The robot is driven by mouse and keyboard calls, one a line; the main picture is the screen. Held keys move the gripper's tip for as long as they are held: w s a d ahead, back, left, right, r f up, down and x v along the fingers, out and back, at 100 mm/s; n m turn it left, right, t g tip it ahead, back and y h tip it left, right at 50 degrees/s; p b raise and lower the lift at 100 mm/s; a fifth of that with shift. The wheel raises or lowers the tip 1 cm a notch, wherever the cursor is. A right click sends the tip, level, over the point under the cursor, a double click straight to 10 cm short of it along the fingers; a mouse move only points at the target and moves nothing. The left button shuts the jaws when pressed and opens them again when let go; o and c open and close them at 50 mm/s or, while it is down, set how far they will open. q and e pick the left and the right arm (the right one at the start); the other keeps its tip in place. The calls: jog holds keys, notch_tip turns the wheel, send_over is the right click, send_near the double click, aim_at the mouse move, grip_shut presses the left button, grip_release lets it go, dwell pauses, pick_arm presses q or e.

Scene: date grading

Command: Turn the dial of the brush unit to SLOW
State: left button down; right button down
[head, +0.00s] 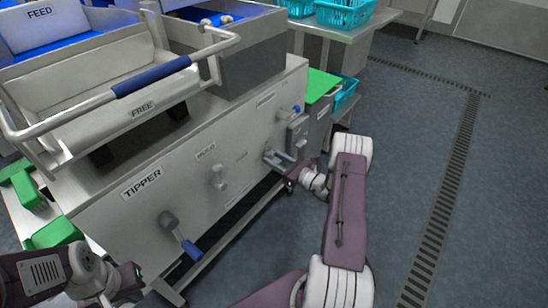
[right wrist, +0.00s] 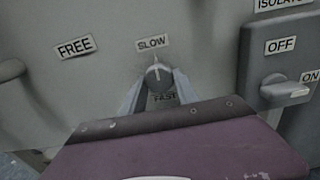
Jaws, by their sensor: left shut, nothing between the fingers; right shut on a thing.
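The dial (right wrist: 158,72) is a small grey knob on the pale panel of the unit. A pale line on it points up at the SLOW label (right wrist: 152,43). The FREE label (right wrist: 75,48) is to its left, and the FAST label (right wrist: 165,97) just below is partly covered. My right gripper (right wrist: 158,84) is shut on the dial, one finger on each side. In the head view my right gripper (head: 280,160) is at the panel's right part, where the dial is hard to make out. My left gripper (head: 125,284) is shut and empty at lower left, apart from the panel.
An isolator switch (right wrist: 284,91) with OFF and ON labels is close to the dial's right. The panel also has a TIPPER lever (head: 178,232) with a blue grip and another grey lever (head: 218,177). A tipping tray with a blue-gripped bar (head: 150,76) overhangs. Floor at right is clear.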

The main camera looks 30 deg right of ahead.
jog(key=shift+f, duration=0.1)
dwell(0.3)
jog(key=c, duration=0.9)
grip_release()
jog(key=shift+s+d, duration=0.1)
jog(key=shift+s, duration=0.15)
jog(key=p+v, duration=0.3)
jog(key=v, duration=0.5)
jog(key=shift+s+d, duration=0.1)
jog(key=shift+s, duration=0.2)
